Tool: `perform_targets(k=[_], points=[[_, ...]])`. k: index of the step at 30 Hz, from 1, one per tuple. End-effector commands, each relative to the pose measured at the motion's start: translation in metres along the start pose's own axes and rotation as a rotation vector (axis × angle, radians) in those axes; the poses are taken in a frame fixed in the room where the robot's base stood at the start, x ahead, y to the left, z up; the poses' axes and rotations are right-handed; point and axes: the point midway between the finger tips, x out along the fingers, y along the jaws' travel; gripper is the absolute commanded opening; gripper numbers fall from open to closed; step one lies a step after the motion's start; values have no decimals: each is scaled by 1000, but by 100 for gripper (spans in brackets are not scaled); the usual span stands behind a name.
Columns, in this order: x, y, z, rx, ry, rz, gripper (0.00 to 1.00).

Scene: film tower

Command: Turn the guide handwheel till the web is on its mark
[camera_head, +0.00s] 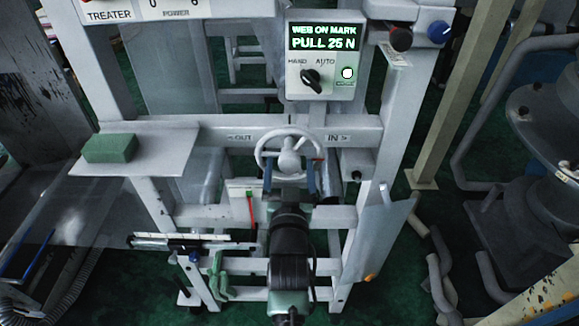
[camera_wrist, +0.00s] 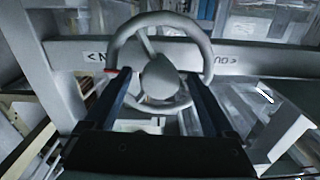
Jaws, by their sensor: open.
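The guide handwheel (camera_head: 289,155) is a pale grey ring with spokes and a round hub, on the crossbar between the labels OUT and IN. In the wrist view the handwheel (camera_wrist: 158,70) fills the upper middle. My gripper (camera_head: 291,168) is at the lower part of the wheel. In the wrist view its two dark fingers (camera_wrist: 162,88) stand apart on either side of the hub, with nothing seen clamped between them. I cannot tell whether they touch the rim. The display (camera_head: 324,38) reads "WEB ON MARK" and "PULL 25 N".
A HAND/AUTO selector (camera_head: 311,78) and a white lit lamp (camera_head: 347,73) sit below the display. A green block (camera_head: 110,148) lies on a shelf (camera_head: 165,150) at left. A red pointer strip (camera_head: 250,208) is below the wheel. Frame posts stand on both sides.

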Motion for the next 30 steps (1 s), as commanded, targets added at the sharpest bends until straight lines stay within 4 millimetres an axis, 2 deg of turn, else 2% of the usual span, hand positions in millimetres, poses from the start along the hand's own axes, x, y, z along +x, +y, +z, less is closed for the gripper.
perform_targets(k=[5, 19, 20, 30], points=[[0, 0, 0, 0, 0, 0, 87], [0, 0, 0, 1, 0, 0, 2], [0, 0, 0, 1, 0, 0, 0], [0, 0, 2, 21, 0, -1, 0]])
